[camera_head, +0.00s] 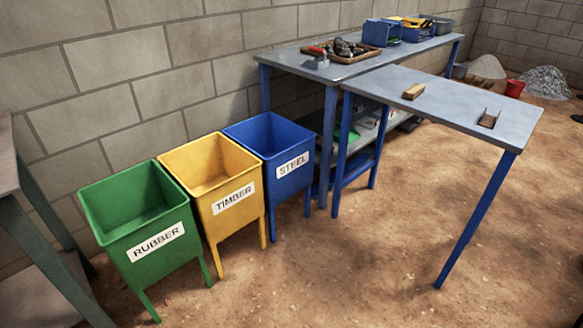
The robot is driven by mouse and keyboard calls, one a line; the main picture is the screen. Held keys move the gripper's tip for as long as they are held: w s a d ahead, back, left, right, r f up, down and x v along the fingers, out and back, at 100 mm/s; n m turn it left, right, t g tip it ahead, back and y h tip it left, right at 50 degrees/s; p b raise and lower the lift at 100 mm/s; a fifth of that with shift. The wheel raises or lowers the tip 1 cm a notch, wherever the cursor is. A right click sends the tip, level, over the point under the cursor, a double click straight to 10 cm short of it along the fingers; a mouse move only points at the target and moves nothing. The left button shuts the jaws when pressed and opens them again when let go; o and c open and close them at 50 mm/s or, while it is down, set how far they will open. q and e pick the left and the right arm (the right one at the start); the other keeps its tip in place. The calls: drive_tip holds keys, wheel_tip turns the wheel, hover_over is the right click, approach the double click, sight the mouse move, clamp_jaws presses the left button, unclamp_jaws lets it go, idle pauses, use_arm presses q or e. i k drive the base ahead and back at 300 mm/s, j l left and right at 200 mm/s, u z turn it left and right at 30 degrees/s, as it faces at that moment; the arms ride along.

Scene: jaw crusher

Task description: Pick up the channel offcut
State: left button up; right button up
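The channel offcut (489,119) looks like a short, brownish U-shaped metal piece with a grey edge. It lies on the grey top of the near table (455,97), close to the table's right end. Neither of my grippers shows in the head view, so their state and place are hidden.
A wooden block (413,91) lies on the same table. Green RUBBER (155,268), yellow TIMBER (228,215) and blue STEEL (285,180) bins stand left of it. A longer bench (290,54) behind holds a tray and blue crates. Open dirt floor (370,275) lies in front.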

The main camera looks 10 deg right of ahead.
sight(487, 121)
drive_tip(key=z, duration=1.6)
